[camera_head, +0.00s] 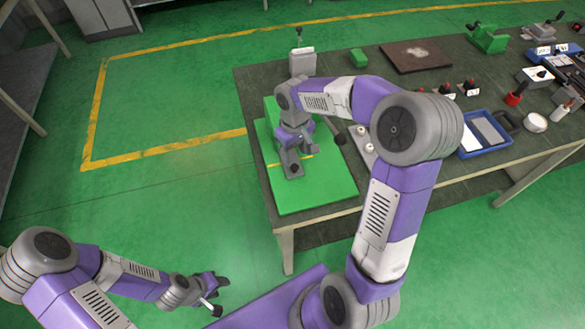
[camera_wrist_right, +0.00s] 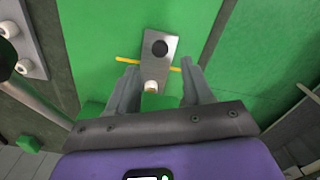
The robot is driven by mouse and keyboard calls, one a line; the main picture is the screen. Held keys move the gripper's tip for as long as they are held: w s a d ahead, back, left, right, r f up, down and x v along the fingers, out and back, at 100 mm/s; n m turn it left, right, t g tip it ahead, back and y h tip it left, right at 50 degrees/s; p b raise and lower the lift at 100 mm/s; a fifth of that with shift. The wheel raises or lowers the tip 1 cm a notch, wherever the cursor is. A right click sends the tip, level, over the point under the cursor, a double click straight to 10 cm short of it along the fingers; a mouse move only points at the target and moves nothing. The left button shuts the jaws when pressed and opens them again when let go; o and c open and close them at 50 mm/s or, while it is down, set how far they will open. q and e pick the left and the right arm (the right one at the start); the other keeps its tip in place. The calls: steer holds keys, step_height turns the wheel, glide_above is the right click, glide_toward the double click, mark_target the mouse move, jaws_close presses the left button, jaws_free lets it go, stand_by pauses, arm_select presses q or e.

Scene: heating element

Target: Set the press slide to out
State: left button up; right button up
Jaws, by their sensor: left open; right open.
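The press slide is a grey metal plate (camera_wrist_right: 155,75) with a black round knob (camera_wrist_right: 160,47), lying on a green base plate (camera_wrist_right: 100,30). In the head view the slide (camera_head: 291,158) and its knob (camera_head: 294,168) are on the green base plate (camera_head: 318,193), by a yellow line. My right gripper (camera_head: 303,146) is open above the slide. In the right wrist view its fingers (camera_wrist_right: 160,78) stand either side of the slide, apart from the knob. A pale round peg shows between them. My left gripper (camera_head: 214,294) is open and empty, away from the table.
A dark ball-ended lever (camera_head: 340,140) stands right of the slide. White knobs on a grey plate (camera_head: 364,146) are beyond it. A blue tray (camera_head: 486,136) and several small devices fill the table's right side. The floor left of the table is clear.

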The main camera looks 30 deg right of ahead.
mark_target(294, 166)
step_height(294, 166, down, 8)
steer(key=shift+r+b, duration=0.1)
steer(key=shift+b, duration=0.7)
jaws_close()
